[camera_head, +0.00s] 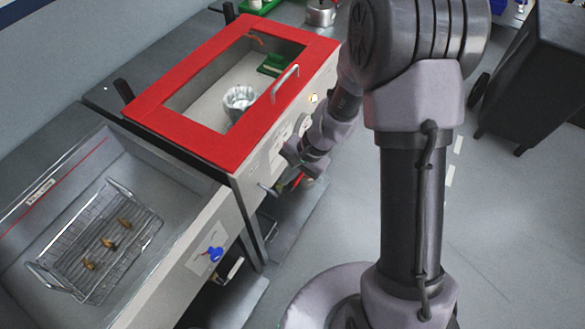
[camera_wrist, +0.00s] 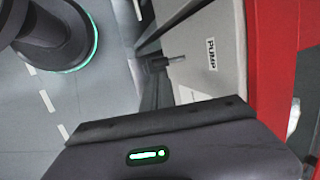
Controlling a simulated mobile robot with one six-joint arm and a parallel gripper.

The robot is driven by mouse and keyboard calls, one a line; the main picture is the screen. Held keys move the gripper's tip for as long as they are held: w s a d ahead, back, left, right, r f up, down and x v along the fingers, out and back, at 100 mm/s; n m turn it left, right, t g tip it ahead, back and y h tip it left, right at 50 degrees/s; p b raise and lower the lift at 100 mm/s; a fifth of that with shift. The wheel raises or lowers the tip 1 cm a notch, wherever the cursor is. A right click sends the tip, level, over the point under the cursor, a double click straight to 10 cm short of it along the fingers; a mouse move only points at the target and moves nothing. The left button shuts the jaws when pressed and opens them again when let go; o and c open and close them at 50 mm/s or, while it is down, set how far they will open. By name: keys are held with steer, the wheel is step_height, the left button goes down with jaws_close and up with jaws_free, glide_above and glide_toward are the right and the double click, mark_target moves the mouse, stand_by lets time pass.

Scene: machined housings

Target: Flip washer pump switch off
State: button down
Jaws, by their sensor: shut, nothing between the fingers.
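The washer (camera_head: 185,135) has a red lid frame with a window and a pale front panel. The wrist view shows the PUMP label (camera_wrist: 212,54) on that panel. A small dark switch with a grey lever (camera_wrist: 165,62) sticks out beside the label. My gripper (camera_head: 290,178) is low at the panel's front face, with its fingers shut and empty. In the wrist view its dark body with a green light fills the bottom, and the fingertips are hidden. I cannot tell whether it touches the switch lever.
An open grey basin (camera_head: 190,190) holding a wire basket (camera_head: 95,240) with several small brown parts stands at the left. A dark bin (camera_head: 540,75) stands at the upper right. The floor (camera_head: 515,225) at the right is clear.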

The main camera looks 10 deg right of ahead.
mark_target(277, 194)
steer(key=b+x, duration=0.2)
steer(key=x, duration=0.5)
steer(key=shift+b, duration=0.3)
steer(key=shift+f, duration=0.1)
steer(key=f+b, duration=0.2)
steer(key=b, duration=0.1)
steer(key=shift+a, duration=0.15)
steer(key=shift+s+f+b, duration=0.1)
steer(key=shift+f+b, duration=0.05)
steer(key=shift+b, duration=0.4)
steer(key=shift+s+d, duration=0.2)
steer(key=shift+s, duration=0.05)
steer(key=shift+r, duration=0.25)
